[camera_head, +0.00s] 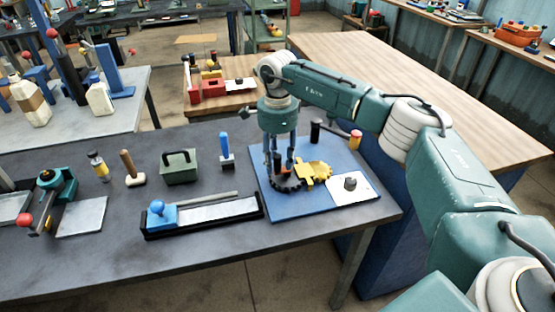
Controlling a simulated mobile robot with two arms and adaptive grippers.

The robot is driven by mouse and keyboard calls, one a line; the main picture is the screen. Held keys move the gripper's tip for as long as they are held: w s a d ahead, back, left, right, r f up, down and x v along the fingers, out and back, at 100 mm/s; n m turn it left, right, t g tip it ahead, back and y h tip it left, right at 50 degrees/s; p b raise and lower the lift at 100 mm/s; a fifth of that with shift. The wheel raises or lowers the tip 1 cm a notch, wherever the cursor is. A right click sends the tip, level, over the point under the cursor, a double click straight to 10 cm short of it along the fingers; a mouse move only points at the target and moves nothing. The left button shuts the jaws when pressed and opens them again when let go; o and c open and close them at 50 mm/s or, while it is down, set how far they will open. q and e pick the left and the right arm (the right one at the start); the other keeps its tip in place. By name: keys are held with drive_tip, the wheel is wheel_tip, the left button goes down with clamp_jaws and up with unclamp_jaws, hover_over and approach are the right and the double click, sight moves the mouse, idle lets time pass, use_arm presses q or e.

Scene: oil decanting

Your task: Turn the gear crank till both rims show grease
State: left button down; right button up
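My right gripper (283,168) points straight down over the blue board (263,208). Its two fingers are apart, on either side of a small reddish, upright part that looks like the crank handle. I cannot tell whether they touch it. The dark gear (287,185) lies under the fingers and is partly hidden by them. The yellow gear (319,171) is to its right, and the two rims appear to meet. Grease on the rims is too small to make out. My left gripper is not in view.
A white plate (342,191) with a dark knob lies at the board's right. To the left are a blue-handled tool (226,148), a green box (179,167) and a long black tray (149,228).

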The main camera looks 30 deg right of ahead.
wheel_tip(320, 180, up, 12)
idle(0.6)
drive_tip(key=shift+f, duration=0.1)
idle(0.4)
